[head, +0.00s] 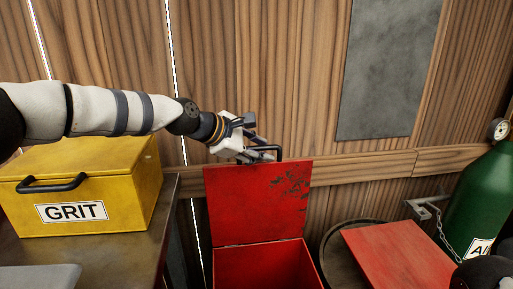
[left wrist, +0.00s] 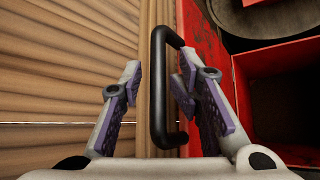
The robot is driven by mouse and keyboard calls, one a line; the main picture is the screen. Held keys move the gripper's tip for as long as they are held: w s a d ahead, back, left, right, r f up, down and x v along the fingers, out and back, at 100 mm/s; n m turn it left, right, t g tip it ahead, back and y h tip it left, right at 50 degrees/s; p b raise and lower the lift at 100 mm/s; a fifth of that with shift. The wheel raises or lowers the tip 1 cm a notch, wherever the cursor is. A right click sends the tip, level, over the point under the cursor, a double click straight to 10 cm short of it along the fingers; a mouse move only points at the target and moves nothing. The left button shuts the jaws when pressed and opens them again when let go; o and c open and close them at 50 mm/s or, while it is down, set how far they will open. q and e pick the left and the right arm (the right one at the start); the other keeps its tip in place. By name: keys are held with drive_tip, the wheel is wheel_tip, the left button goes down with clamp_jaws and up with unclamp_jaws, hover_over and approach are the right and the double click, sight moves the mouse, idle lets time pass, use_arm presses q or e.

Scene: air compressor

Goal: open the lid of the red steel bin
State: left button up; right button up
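The red steel bin (head: 265,265) stands in the lower middle of the head view, with its lid (head: 258,203) swung up to about upright and the inside showing. The lid has a black bar handle (head: 277,149) near its top edge; the handle also shows in the left wrist view (left wrist: 158,100). My left gripper (head: 258,150) is at this handle. In the left wrist view its fingers (left wrist: 157,85) are apart, on either side of the handle, with a gap on the left. My right gripper is not in view.
A yellow GRIT box (head: 110,185) sits on a dark bench (head: 155,225) at left. A wooden wall (head: 250,60) stands close behind the lid. At right are a round drum (head: 333,245), a tilted red panel (head: 400,255) and a green gas cylinder (head: 480,205) with a chain.

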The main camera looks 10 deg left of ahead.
use_arm(q)
drive_tip(key=v, duration=1.2)
